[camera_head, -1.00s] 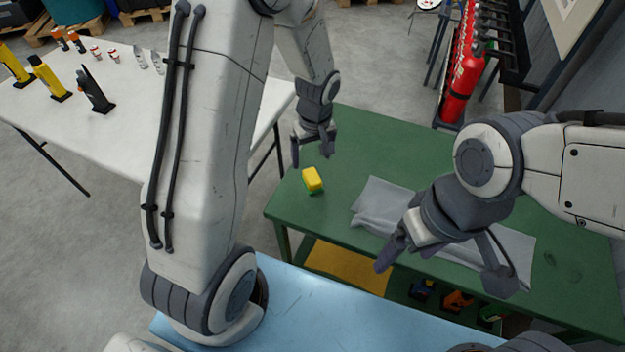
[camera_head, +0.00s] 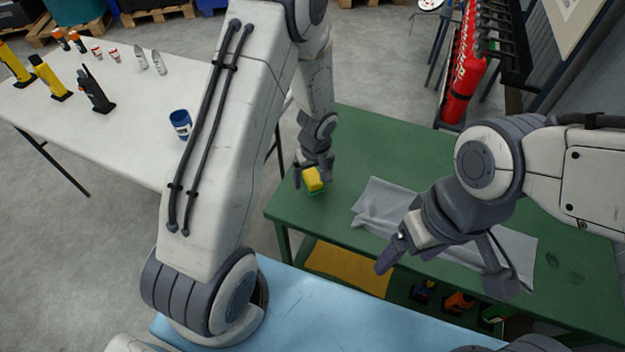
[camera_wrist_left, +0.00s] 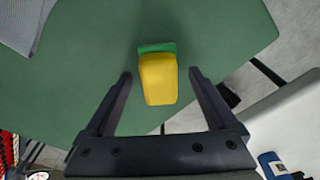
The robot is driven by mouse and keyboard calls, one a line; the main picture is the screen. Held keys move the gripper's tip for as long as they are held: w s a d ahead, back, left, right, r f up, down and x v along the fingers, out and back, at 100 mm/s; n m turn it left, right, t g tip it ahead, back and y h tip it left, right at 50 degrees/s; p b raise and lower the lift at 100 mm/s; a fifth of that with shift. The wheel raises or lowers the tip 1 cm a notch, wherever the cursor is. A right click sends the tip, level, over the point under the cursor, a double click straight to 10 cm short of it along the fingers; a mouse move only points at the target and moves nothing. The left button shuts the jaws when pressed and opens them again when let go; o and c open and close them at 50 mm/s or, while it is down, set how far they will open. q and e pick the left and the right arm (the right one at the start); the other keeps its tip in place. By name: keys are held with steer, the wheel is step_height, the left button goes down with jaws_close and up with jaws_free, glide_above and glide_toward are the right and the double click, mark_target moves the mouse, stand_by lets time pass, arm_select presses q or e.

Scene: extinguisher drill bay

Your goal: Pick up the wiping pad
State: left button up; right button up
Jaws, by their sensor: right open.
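The wiping pad (camera_head: 313,180) is a small yellow block with a green layer, lying near the left end of the green table. My left gripper (camera_head: 313,182) is right over it. In the left wrist view the pad (camera_wrist_left: 158,80) lies between the open fingers of my left gripper (camera_wrist_left: 160,76), with a gap on each side. My right gripper (camera_head: 437,262) is open and empty, above the front part of the green table near the grey cloth.
A crumpled grey cloth (camera_head: 375,205) lies on the green table (camera_head: 400,150). A white table (camera_head: 120,140) at left holds a blue cup (camera_head: 180,124) and several yellow and black tools. A red extinguisher (camera_head: 463,75) stands behind. A light blue surface (camera_head: 310,310) is in front.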

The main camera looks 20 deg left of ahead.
mark_target(312, 173)
arm_select(q)
jaws_close()
steer(key=shift+r, duration=0.1)
steer(key=shift+r, duration=0.6)
step_height(312, 173, up, 3)
steer(key=shift+w+f+p, duration=0.1)
steer(key=shift+p, duration=0.2)
steer(key=s+d+r+b, duration=0.1)
steer(key=s+d+r, duration=0.2)
steer(key=d+r, duration=0.4)
steer(key=d, duration=0.4)
steer(key=shift+s+d, duration=0.1)
